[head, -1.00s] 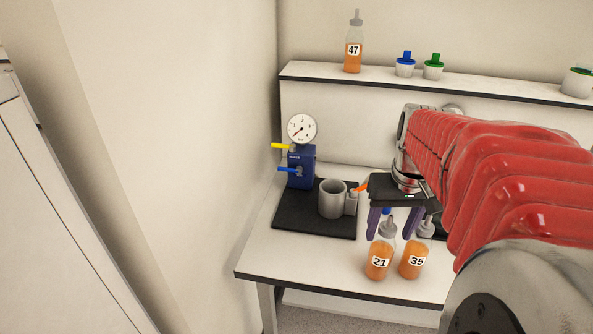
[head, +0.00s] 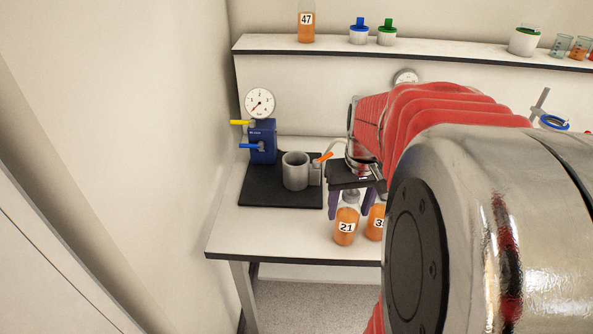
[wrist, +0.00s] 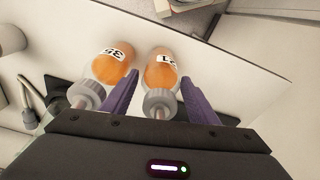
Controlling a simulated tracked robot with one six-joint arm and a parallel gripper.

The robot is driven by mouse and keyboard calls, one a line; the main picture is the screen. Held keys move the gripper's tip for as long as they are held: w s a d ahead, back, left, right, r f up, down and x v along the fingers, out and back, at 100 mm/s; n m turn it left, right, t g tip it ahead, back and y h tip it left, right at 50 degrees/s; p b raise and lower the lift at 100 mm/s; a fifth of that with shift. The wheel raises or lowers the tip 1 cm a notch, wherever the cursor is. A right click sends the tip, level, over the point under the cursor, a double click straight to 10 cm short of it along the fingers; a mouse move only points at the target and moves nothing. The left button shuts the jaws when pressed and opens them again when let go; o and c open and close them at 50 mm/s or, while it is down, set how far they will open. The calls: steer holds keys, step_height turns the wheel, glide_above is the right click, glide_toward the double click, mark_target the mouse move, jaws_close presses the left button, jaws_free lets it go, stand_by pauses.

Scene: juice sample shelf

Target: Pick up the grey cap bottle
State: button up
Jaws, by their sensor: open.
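Bottle 21 (head: 345,228), filled with orange juice, stands upright on the table. My gripper (head: 350,210) is open above it, pointing down, with its purple fingers on either side of the bottle's top. In the wrist view my gripper (wrist: 160,92) has bottle 21 (wrist: 162,72) between its fingers, with its grey cap (wrist: 160,103) nearest the palm. Bottle 35 (wrist: 110,68), also grey-capped, stands beside it, outside the fingers; the head view shows only part of bottle 35 (head: 375,224). Bottle 47 (head: 306,27) is on the shelf, its top cut off by the frame.
A black plate (head: 262,196) holds a grey cup (head: 294,171) and a blue gauge unit (head: 262,141) left of my gripper. The shelf (head: 420,54) behind carries blue- and green-capped jars and beakers. The table's front left corner (head: 225,240) is clear.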

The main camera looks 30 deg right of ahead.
steer(key=shift+c, duration=0.5)
steer(key=c, duration=0.9)
step_height(320, 180, up, 10)
steer(key=shift+r, duration=0.1)
stand_by(0.6)
